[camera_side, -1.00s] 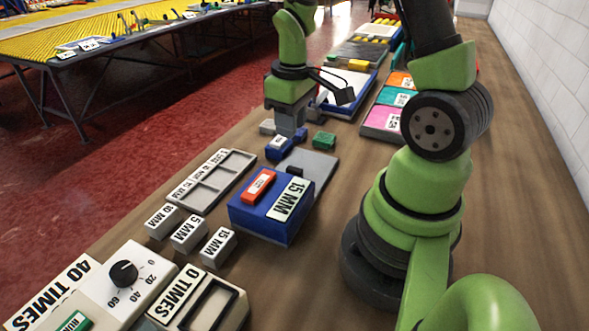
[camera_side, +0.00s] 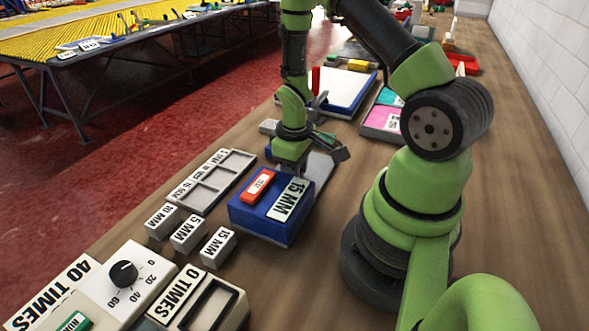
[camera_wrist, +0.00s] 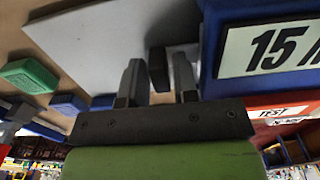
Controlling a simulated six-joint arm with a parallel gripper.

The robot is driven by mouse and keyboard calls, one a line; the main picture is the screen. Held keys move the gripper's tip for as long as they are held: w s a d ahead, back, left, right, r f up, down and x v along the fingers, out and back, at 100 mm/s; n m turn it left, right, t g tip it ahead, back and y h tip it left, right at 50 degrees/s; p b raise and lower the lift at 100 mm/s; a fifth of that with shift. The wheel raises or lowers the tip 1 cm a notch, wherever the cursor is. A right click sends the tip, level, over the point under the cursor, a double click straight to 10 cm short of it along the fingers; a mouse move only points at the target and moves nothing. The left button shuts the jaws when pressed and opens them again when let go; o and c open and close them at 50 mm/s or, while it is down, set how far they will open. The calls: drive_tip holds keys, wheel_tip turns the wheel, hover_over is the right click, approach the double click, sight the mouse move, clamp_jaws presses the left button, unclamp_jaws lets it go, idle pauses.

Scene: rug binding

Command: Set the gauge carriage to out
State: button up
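The gauge appears to be the blue box (camera_side: 262,222) labelled 15 MM, with a grey plate (camera_side: 321,170) at its far side. In the wrist view the plate (camera_wrist: 100,45) carries a small black upright block (camera_wrist: 158,70) close to the blue box (camera_wrist: 212,60); I take this block to be the carriage's handle. My gripper (camera_wrist: 158,62) is open, one finger on each side of the black block, with gaps showing. In the side view my gripper (camera_side: 289,170) is down at the box's far edge; its fingertips and the black block are hidden.
A red TEST piece (camera_side: 258,185) lies on the blue box. Small blocks marked 10, 5 and 15 MM (camera_side: 218,247) and a slotted tray (camera_side: 212,180) stand left and nearer. A green block (camera_wrist: 28,75) and a blue block (camera_wrist: 68,104) lie beside the plate.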

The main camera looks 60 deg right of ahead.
sight(313, 155)
clamp_jaws()
drive_tip(key=d, duration=1)
drive_tip(key=shift+d, duration=0.35)
drive_tip(key=shift+c, duration=0.2)
unclamp_jaws()
drive_tip(key=shift+o, duration=0.2)
drive_tip(key=shift+a, duration=0.1)
wheel_tip(313, 155, up, 10)
